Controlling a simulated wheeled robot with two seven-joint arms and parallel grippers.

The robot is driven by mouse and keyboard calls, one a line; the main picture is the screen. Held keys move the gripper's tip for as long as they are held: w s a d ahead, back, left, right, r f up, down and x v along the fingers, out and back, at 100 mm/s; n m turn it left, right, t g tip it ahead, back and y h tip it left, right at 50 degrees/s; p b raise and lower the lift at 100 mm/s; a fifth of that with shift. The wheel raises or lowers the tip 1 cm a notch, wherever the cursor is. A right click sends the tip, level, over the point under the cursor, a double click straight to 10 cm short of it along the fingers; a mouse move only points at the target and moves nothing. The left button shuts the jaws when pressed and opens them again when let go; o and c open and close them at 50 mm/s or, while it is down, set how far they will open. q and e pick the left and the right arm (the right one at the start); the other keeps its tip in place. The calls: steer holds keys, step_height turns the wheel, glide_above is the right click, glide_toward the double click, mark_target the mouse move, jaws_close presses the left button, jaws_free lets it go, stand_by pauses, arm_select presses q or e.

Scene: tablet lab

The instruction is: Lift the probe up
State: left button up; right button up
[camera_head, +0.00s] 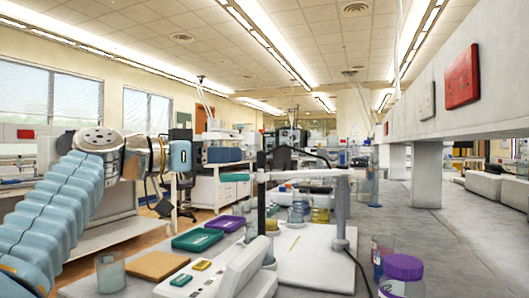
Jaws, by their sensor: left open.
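The probe (261,195) appears to be the thin, dark upright rod at the left end of a white stand's crossbar (305,174). A black cable loops above the bar. My left arm comes in from the left, and my left gripper (187,155) is at its end, left of the probe and well apart from it. The gripper is open and holds nothing that I can see; its fingertips are hard to make out. My right gripper is out of view.
A white meter (225,272), green box (198,239), purple box (225,223) and glass beaker (110,272) stand nearby. A purple-lidded jar (402,275) is at front right. Grey bench is clear further right.

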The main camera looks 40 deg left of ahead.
mark_target(258, 154)
arm_select(q)
steer(key=p+x, duration=0.2)
steer(key=x, duration=0.7)
steer(key=shift+w, duration=0.25)
steer(key=shift+d, duration=0.1)
jaws_close()
